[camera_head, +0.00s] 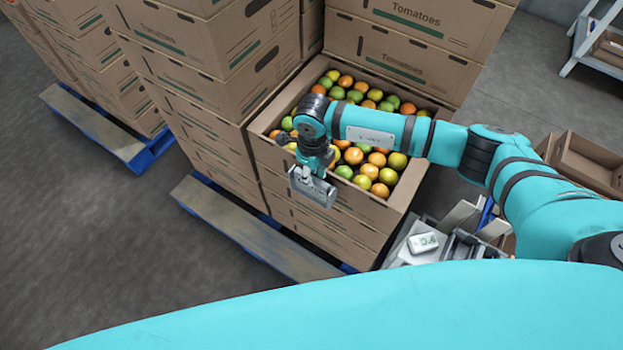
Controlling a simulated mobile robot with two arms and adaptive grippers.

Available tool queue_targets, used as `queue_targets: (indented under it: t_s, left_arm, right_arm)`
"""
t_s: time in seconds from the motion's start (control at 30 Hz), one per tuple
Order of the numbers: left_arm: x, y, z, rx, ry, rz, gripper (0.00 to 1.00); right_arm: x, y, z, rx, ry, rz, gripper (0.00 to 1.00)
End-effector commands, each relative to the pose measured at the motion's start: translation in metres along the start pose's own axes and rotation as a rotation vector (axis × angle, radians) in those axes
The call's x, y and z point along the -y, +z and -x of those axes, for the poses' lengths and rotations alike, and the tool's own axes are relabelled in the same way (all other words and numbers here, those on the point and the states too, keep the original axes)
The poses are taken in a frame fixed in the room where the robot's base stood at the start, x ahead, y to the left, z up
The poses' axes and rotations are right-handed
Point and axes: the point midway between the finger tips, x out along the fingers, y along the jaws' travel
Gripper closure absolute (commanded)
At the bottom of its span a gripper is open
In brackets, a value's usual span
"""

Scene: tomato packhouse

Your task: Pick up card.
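No card can be made out for certain. A small white flat item (422,242) with a dark mark lies on a grey metal surface right of the open tomato box; I cannot tell whether it is a card. My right gripper (313,190) hangs at the end of the teal arm, in front of the open tomato box (386,212), near its left front side. It shows as a grey block pointing down, and its fingertips are too small and unclear to tell whether they are open or hold anything. My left gripper is not in view.
The open box holds several green, yellow and orange tomatoes (362,173). Tall stacks of closed tomato boxes (205,45) stand behind and left on pallets (250,232). Empty cartons (588,160) and a grey rack (590,55) are at right. Grey floor at lower left is clear.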

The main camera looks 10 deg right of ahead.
Motion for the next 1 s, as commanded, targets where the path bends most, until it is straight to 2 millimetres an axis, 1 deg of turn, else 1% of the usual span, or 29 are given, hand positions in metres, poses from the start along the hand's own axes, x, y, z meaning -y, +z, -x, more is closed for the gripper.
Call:
queue_targets:
  t_s: [0.03, 0.1, 0.2, 0.43, 0.47, 0.6, 0.63, 1.0]
  left_arm:
    - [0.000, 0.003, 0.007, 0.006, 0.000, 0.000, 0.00]
    - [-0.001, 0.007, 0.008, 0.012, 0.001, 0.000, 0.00]
    - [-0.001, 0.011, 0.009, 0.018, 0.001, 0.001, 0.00]
    - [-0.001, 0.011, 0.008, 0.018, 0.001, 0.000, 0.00]
    - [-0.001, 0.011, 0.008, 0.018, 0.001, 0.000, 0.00]
    - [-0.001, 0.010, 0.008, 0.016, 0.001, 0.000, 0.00]
    - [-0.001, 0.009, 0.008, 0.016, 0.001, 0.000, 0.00]
    - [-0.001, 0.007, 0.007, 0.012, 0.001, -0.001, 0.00]
  right_arm:
    - [-0.001, 0.000, -0.005, -0.003, 0.002, -0.001, 0.77]
    - [-0.001, 0.001, -0.015, 0.000, 0.001, -0.001, 0.77]
    - [0.000, 0.001, -0.022, 0.000, 0.001, 0.000, 0.77]
    - [0.000, 0.001, -0.024, 0.002, 0.000, 0.001, 0.77]
    - [0.000, 0.001, -0.024, 0.002, 0.000, 0.000, 0.80]
    - [0.000, 0.001, -0.024, 0.001, 0.000, 0.000, 0.98]
    - [0.000, 0.001, -0.024, 0.001, 0.000, 0.000, 1.00]
    - [0.000, 0.001, -0.023, 0.002, 0.000, 0.000, 1.00]
